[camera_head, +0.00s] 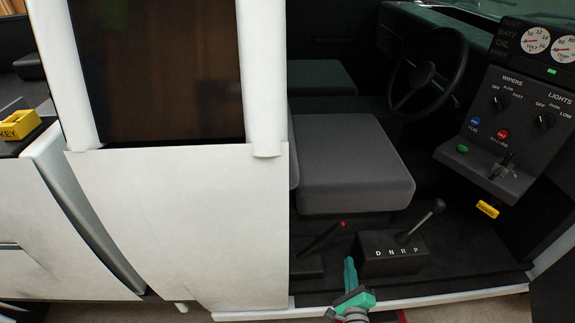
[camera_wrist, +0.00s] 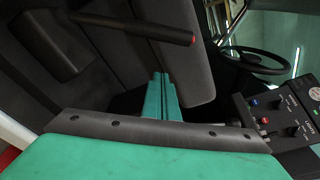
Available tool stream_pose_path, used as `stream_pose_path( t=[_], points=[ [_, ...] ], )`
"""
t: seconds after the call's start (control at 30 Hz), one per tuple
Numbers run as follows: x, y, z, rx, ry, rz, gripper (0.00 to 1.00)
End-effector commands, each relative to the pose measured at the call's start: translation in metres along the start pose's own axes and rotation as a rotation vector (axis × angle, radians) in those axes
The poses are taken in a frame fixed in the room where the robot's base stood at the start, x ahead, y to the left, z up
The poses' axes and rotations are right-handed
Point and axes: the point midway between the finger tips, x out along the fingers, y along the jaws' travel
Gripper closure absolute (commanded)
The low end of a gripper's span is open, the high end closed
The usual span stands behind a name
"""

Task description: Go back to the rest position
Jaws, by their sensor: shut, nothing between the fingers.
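My gripper (camera_head: 350,272) has green fingers and shows at the bottom middle of the head view, low at the open side of the cab, left of the gear selector box. In the wrist view the green fingers (camera_wrist: 161,98) are together and point into the cab, with nothing held. The handbrake lever (camera_head: 322,238) with a red tip rises just left of my gripper; the lever (camera_wrist: 140,27) crosses the top of the wrist view. My gripper appears apart from it.
The gear selector (camera_head: 395,252) stands right of my gripper. A grey seat (camera_head: 352,160), steering wheel (camera_head: 428,72) and dashboard panel (camera_head: 520,125) lie beyond. The white door (camera_head: 185,215) is left. A yellow KEY block (camera_head: 18,124) sits at far left. The sill (camera_head: 450,301) runs below.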

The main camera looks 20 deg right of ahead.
Motion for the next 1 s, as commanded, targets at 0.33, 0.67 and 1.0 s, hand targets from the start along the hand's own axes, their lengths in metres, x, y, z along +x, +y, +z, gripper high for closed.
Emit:
stream_pose_path(
  t=[0.33,0.67,1.0],
  points=[
    [-0.036,0.037,0.014,-0.216,0.001,0.062,1.0],
    [-0.149,0.1,0.06,-0.857,-0.085,0.164,1.0],
    [-0.269,0.113,0.12,-1.476,-0.28,0.147,1.0]
  ],
)
